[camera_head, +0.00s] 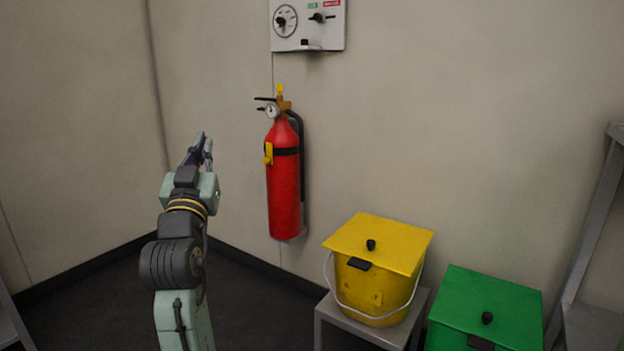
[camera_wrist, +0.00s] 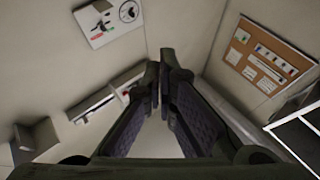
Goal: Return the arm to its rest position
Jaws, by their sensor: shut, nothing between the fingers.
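My gripper (camera_head: 203,146) is raised at the left of the head view, at the top of my upright pale green and dark grey arm. It is in front of the wall, with nothing held. In the wrist view, the two dark fingers of my gripper (camera_wrist: 166,62) come together at their tips, shut on nothing. The wrist view looks up along the fingers towards the pale walls and ceiling.
A red fire extinguisher (camera_head: 284,180) hangs on the wall right of my gripper, below a white control panel (camera_head: 308,27). A yellow lidded bucket (camera_head: 372,285) stands on a grey stand, beside a green bin (camera_head: 487,310). The wrist view shows a cork noticeboard (camera_wrist: 264,58).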

